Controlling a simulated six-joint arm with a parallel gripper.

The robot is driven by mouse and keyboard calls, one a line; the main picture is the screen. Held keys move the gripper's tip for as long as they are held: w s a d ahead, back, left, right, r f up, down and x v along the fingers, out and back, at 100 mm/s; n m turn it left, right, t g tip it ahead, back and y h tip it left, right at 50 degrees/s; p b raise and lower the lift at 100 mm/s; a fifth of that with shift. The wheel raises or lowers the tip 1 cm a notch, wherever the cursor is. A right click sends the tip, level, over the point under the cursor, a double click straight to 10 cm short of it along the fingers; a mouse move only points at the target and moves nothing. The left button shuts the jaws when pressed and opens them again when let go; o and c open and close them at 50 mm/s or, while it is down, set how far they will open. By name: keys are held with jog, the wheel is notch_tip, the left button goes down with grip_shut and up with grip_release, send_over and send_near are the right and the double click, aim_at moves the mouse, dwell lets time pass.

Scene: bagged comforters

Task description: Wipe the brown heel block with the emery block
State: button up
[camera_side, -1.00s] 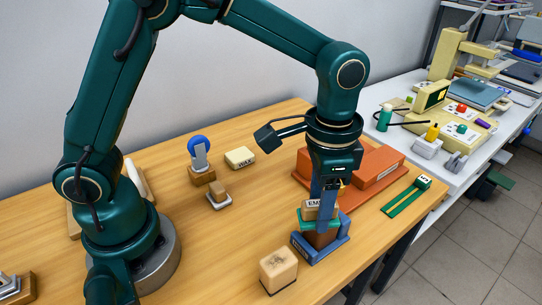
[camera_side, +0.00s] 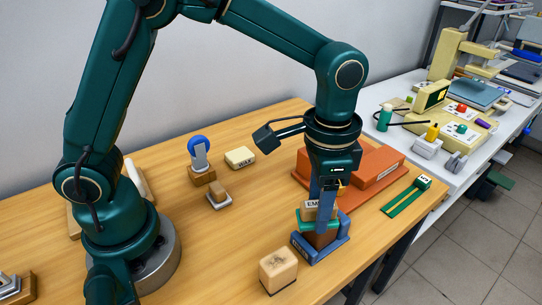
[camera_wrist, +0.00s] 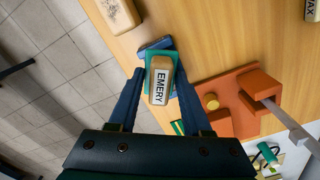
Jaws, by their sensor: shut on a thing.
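The emery block (camera_side: 310,207) is tan on top, labelled EMERY, with a green layer beneath it. My gripper (camera_side: 325,200) points down and is shut on it. In the wrist view the emery block (camera_wrist: 160,82) sits between the two fingers of my gripper (camera_wrist: 160,92). The brown heel block (camera_side: 318,240) is directly below the green layer, inside a blue holder (camera_side: 336,250). The emery block appears to rest on its top; exact contact is hard to tell. In the wrist view the heel block is hidden under the emery block.
A tan block with a dark mark (camera_side: 278,270) stands in front of the holder. An orange fixture (camera_side: 376,168) lies behind and right, with a green strip (camera_side: 405,196) near the table edge. A WAX block (camera_side: 240,158) and small wooden pieces (camera_side: 218,196) stand left.

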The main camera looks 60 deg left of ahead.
jog(key=shift+w+f, duration=0.15)
jog(key=shift+w, duration=1.5)
grip_shut()
jog(key=shift+s, duration=0.1)
jog(key=shift+s, duration=1.65)
jog(key=shift+r, duration=2.6)
